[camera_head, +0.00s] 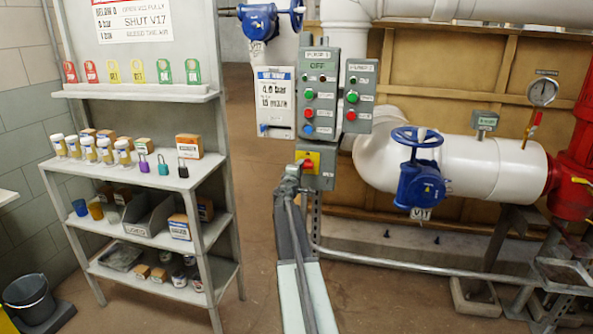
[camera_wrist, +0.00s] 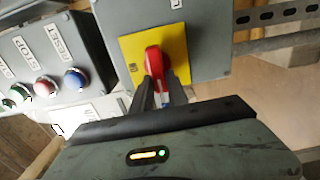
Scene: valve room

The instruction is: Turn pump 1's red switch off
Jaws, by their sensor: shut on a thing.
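The red switch (camera_wrist: 154,60) is a red handle on a yellow plate (camera_wrist: 125,45) on a grey box in the wrist view. My gripper (camera_wrist: 158,85) has its two dark fingers shut on the lower end of the red handle. In the head view the red switch (camera_head: 308,165) shows on its yellow plate, on the small grey box (camera_head: 318,183) below the pump panel (camera_head: 319,95). My gripper (camera_head: 296,168) reaches it from the lower left. The panel's small display reads OFF. My fingers hide part of the handle, and its exact setting is hard to read.
A second panel (camera_head: 359,97) with buttons stands right of the pump panel. A blue valve (camera_head: 421,184) sits on the white pipe further right. A metal shelf (camera_head: 140,185) with tags, bottles and padlocks stands at left. The floor between shelf and panel is clear.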

